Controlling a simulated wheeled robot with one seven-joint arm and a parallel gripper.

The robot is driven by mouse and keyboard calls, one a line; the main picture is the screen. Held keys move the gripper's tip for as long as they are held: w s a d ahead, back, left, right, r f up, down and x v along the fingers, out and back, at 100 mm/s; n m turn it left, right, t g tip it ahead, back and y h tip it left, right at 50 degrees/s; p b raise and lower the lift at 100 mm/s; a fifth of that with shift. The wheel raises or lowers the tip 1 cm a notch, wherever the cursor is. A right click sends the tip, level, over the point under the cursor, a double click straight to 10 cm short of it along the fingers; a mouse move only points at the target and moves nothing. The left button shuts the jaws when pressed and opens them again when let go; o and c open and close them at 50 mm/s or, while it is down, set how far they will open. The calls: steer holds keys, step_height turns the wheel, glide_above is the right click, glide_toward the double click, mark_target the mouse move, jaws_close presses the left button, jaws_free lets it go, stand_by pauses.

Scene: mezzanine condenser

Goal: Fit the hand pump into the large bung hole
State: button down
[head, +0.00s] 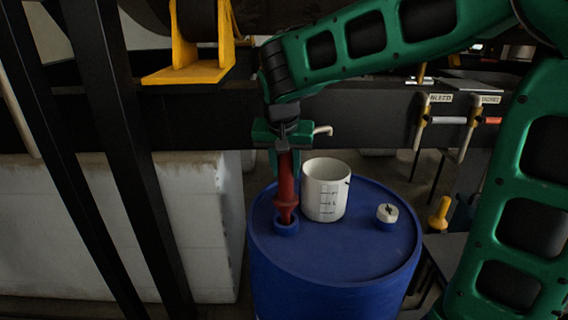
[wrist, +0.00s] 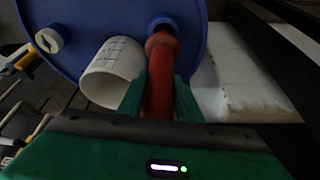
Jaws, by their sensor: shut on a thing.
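The hand pump (head: 286,186) is red with a pale spout at its top, and it stands about upright over the blue drum (head: 345,255). My gripper (head: 285,140) is shut on the pump's upper body. The pump's lower end is at the raised blue collar of the large bung hole (head: 286,225); whether it is seated or just above cannot be told. In the wrist view the red pump (wrist: 160,80) runs between my fingers to the dark hole collar (wrist: 163,24). The hole's inside is hidden.
A white measuring bucket (head: 325,192) stands on the drum top, close right of the pump. A smaller capped bung (head: 387,214) is further right. Black posts and a yellow bracket (head: 190,70) are at left.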

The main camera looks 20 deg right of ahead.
mark_target(285, 186)
steer(key=shift+f, duration=3)
steer(key=c, duration=1.2)
jaws_free()
steer(key=shift+s+a+r, duration=0.1)
steer(key=shift+r, duration=0.2)
steer(key=s+a, duration=0.5)
steer(key=s, duration=0.5)
steer(key=shift+s+a+r, duration=0.2)
steer(key=shift+s+a, duration=0.15)
steer(key=shift+d, duration=0.1)
